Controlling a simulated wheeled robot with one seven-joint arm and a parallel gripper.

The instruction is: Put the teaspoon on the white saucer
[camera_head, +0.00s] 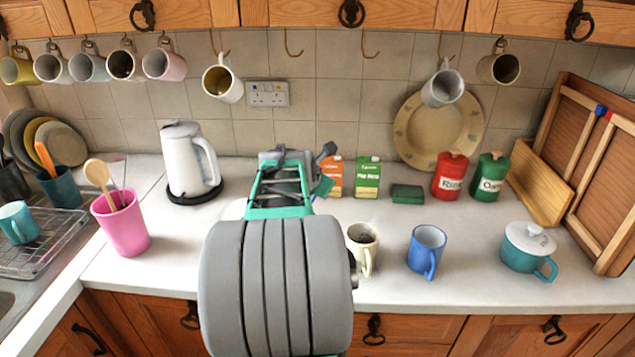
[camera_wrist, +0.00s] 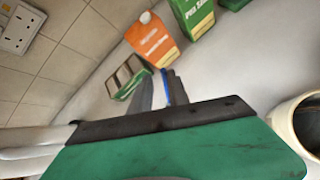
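My gripper (camera_wrist: 162,92) points down toward the worktop, behind my arm in the head view. In the wrist view its grey fingertips lie close together, mostly hidden by my green and black wrist part. A thin blue strip (camera_wrist: 166,86) shows between or beside the fingers. A small blue bit also shows beside my arm in the head view (camera_head: 313,198). I cannot tell whether this is the teaspoon or whether it is gripped. A pale edge, possibly the white saucer (camera_head: 232,209), shows left of my arm; the rest is hidden. No teaspoon is clearly visible.
An orange box (camera_head: 335,177) and green box (camera_head: 367,177) stand behind. A cream mug (camera_head: 362,248) and blue mug (camera_head: 426,249) stand right of my arm. The kettle (camera_head: 187,165) and pink pot (camera_head: 120,224) stand left. Worktop between kettle and pink pot is clear.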

